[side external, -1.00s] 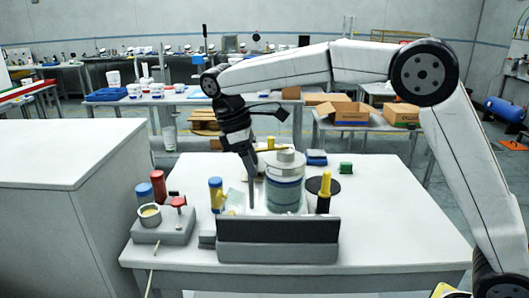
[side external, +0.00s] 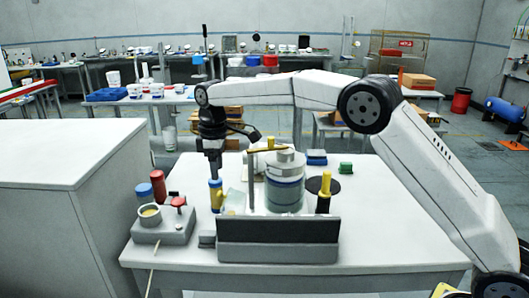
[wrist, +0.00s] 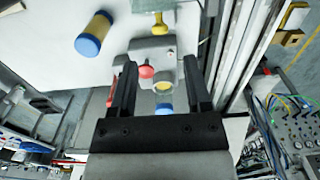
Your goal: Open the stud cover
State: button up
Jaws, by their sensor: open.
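No part is clearly recognisable as the stud cover.
A large grey drum (side external: 285,185) and a dark-fronted grey block (side external: 278,240) fill the middle. A yellow post (side external: 324,190) stands to the right.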

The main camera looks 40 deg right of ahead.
jog(key=shift+f, duration=3.35)
grip_shut()
